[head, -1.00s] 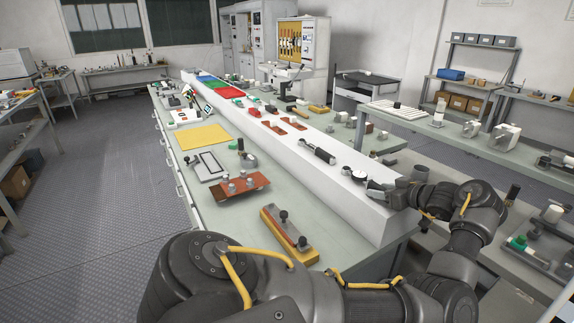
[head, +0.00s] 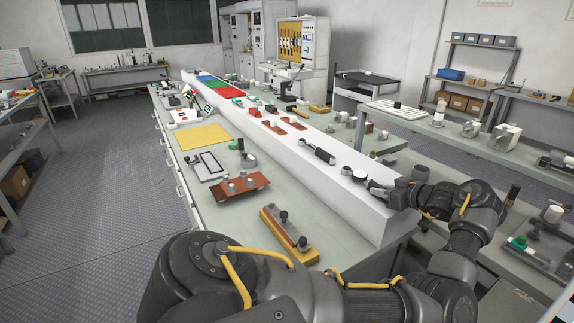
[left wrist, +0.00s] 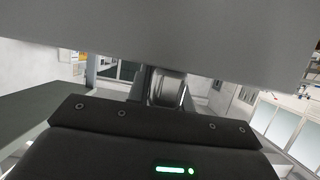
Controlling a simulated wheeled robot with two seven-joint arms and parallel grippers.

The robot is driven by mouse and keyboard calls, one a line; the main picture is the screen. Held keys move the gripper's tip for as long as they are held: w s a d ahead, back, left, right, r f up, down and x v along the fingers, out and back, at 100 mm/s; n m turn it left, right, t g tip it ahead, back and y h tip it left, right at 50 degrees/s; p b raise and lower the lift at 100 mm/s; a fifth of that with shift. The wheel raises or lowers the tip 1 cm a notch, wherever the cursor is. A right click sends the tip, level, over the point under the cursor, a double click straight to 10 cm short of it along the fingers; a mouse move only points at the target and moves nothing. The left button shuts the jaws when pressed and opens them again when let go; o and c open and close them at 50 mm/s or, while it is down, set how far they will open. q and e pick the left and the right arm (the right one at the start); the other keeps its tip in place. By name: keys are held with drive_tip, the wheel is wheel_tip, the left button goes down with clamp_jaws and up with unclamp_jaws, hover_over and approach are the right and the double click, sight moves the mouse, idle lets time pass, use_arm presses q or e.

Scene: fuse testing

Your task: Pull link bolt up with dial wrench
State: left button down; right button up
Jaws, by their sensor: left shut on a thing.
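A tool that looks like the dial wrench, with a dark handle (head: 323,154) and a round dial (head: 359,174), lies along the long white raised surface in the head view. My left gripper (head: 377,187) is at its near right end, just past the dial, and is shut on it. In the left wrist view, a grey object (left wrist: 167,88) shows between the fingers, partly hidden by a broad grey surface above. A yellow block (head: 287,238) with dark knobbed bolts stands on the bench at front centre. I cannot tell which bolt is the link bolt. My right gripper is not in view.
A brown plate (head: 236,187) with metal posts, a framed plate (head: 208,167) and a yellow mat (head: 198,137) lie on the bench to the left. Small red parts (head: 272,126) lie farther along the white surface. Another bench (head: 478,150) stands at the right.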

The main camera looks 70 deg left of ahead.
use_arm(q)
drive_tip(key=shift+r, duration=0.15)
drive_tip(key=shift+r+p, duration=0.5)
drive_tip(key=shift+p, duration=0.1)
wheel_tip(320, 180, up, 4)
drive_tip(key=p, duration=0.4)
drive_tip(key=shift+r, duration=0.25)
drive_tip(key=shift+r+p, duration=0.2)
drive_tip(key=shift+p, duration=0.1)
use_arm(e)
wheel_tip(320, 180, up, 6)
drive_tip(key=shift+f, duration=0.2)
